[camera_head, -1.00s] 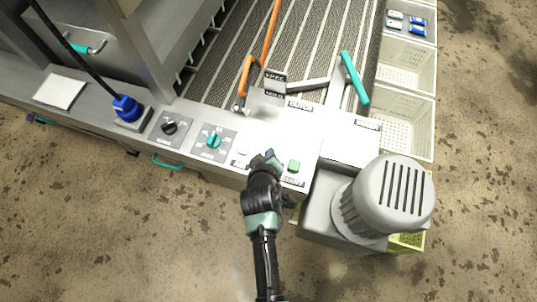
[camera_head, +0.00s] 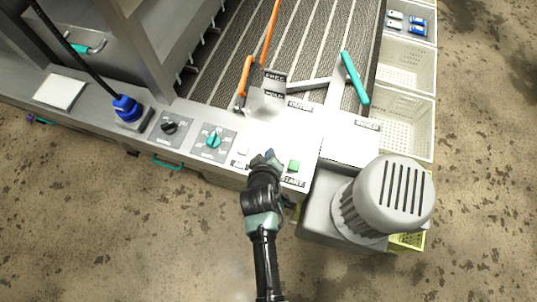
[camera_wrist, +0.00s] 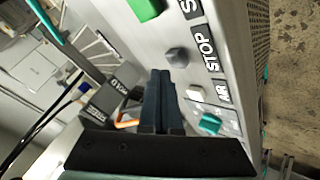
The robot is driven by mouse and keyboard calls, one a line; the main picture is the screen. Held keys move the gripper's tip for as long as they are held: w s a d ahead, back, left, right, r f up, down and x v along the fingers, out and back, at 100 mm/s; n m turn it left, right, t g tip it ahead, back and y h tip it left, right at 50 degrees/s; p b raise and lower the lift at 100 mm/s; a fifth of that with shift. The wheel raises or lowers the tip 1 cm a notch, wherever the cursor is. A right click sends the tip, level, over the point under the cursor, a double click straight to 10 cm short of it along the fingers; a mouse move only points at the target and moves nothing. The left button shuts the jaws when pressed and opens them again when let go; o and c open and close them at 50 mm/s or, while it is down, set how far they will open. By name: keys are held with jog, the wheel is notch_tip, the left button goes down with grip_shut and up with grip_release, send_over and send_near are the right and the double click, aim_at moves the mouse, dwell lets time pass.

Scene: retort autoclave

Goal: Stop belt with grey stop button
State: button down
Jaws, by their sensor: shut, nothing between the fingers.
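The grey stop button (camera_wrist: 177,57) sits on the pale panel beside its STOP label (camera_wrist: 208,52) in the wrist view. In the head view my gripper covers it. My gripper (camera_wrist: 161,74) is shut and empty, its dark fingertips just short of the button in the picture; I cannot tell whether they touch it. The gripper also shows in the head view (camera_head: 267,157), over the front panel between the white and green buttons. The belt (camera_head: 310,45) is dark and ribbed with pale lines, behind the panel.
A green button (camera_head: 294,165) lies right of my gripper, a white button (camera_head: 244,151) left, and a teal knob (camera_head: 213,141) further left. A grey motor housing (camera_head: 390,200) stands close on the right. An orange rod (camera_head: 246,75) and a teal-handled lever (camera_head: 354,78) rise behind.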

dwell(0.3)
jog(key=shift+f+b, duration=0.3)
jog(key=shift+f, duration=0.15)
jog(key=shift+f+b, duration=0.4)
jog(key=shift+f, duration=0.15)
dwell(0.8)
jog(key=shift+r+p, duration=0.95)
notch_tip(320, 180, up, 5)
jog(key=p, duration=0.4)
jog(key=shift+p, duration=0.4)
dwell(0.3)
